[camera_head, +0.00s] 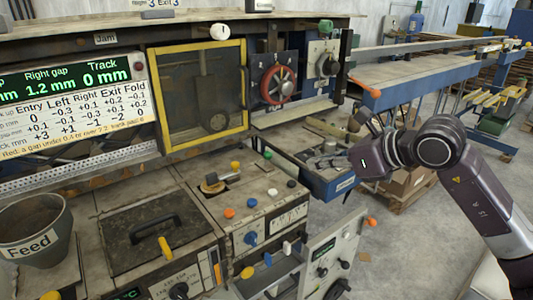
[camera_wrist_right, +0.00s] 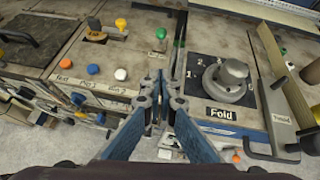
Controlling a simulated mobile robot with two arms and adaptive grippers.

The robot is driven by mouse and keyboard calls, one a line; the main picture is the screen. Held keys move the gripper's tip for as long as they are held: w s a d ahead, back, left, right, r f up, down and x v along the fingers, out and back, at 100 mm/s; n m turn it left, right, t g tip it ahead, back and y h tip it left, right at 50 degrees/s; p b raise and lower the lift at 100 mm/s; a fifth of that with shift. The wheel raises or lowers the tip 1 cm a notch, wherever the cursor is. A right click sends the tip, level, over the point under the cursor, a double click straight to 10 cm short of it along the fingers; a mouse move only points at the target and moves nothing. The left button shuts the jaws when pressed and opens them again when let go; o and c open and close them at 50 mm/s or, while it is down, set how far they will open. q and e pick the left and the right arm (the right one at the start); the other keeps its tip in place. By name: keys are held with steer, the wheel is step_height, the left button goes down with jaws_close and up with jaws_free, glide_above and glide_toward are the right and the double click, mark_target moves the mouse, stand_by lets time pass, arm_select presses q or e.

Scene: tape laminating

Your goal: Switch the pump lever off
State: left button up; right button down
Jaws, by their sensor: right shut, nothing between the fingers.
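No lever in view carries a readable pump label, so I cannot tell which one is the pump lever. Candidates in the head view are a blue-handled lever (camera_head: 250,238) on the front of the grey console (camera_head: 215,205), small blue (camera_head: 268,259) and white (camera_head: 287,247) handles below it, and an orange-tipped one (camera_head: 371,222) at the right of the lower panel. My right gripper (camera_head: 322,162) is to the right of the console. In the wrist view its blue fingers (camera_wrist_right: 156,88) are together and empty, between the button console and the Fold plate. My left gripper is out of view.
The Fold plate (camera_wrist_right: 205,108) carries a grey round knob (camera_wrist_right: 228,80). Orange (camera_wrist_right: 93,69) and blue (camera_wrist_right: 120,74) knobs sit on the console's near edge. A yellow-framed window (camera_head: 197,95) and a red handwheel (camera_head: 277,85) stand behind.

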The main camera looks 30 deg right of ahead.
steer(key=s, duration=0.1)
steer(key=p, duration=0.2)
glide_toward(267, 159)
steer(key=s+f, duration=0.1)
steer(key=s+d+f, duration=0.1)
steer(key=shift+s+d+f, duration=0.2)
steer(key=shift+d+f, duration=0.1)
steer(key=x, duration=0.3)
steer(key=shift+w+f, duration=0.25)
steer(key=shift+w, duration=0.1)
steer(key=shift+w+a+r+p, duration=0.2)
steer(key=shift+w+p, duration=0.45)
steer(key=shift+p, duration=0.05)
steer(key=shift+w+a+r+p, duration=0.15)
steer(key=shift+w+r+p, duration=0.05)
steer(key=shift+w+p, duration=0.45)
arm_select(q)
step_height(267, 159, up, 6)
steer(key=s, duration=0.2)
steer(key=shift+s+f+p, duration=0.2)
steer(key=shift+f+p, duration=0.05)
steer(key=shift+p, duration=0.15)
arm_select(e)
steer(key=shift+w+a, duration=0.2)
steer(key=shift+w, duration=0.5)
steer(key=shift+f, duration=0.1)
